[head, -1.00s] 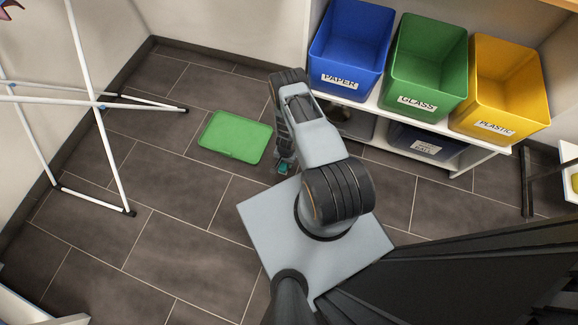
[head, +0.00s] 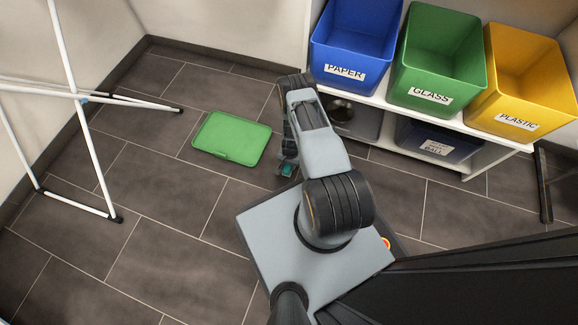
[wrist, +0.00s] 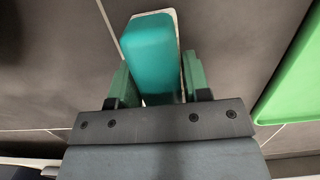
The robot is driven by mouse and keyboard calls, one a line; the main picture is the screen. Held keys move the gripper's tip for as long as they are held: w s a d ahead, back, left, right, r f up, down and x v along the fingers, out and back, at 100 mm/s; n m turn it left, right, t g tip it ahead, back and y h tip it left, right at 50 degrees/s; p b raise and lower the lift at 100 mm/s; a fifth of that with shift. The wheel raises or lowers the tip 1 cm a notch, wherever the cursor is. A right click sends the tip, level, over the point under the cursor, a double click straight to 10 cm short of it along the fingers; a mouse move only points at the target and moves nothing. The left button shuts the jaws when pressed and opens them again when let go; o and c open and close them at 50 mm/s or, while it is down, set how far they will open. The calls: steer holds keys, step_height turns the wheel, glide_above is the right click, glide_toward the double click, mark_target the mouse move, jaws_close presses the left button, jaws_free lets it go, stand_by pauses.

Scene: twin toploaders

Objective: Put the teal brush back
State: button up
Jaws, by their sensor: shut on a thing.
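The teal brush (wrist: 152,55) is between the two green fingers of my gripper (wrist: 160,75) in the wrist view, with a pale edge showing along its right side. My gripper is shut on it. In the head view a small bit of the teal brush (head: 287,170) shows at the lower end of my arm, low over the dark floor tiles. Most of my gripper is hidden there behind my arm. A green tray (head: 231,138) lies flat on the floor, left of my gripper and apart from it; its edge also shows at the right of the wrist view (wrist: 295,75).
A white shelf (head: 480,163) holds blue PAPER (head: 345,72), green GLASS (head: 432,97) and yellow PLASTIC (head: 518,122) bins at the upper right. A dark labelled box (head: 437,147) sits below them. A white rack (head: 78,97) stands at the left. Floor left of my base is clear.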

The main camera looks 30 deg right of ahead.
steer(key=shift+f, duration=0.15)
steer(key=shift+f, duration=0.15)
steer(key=o, duration=0.8)
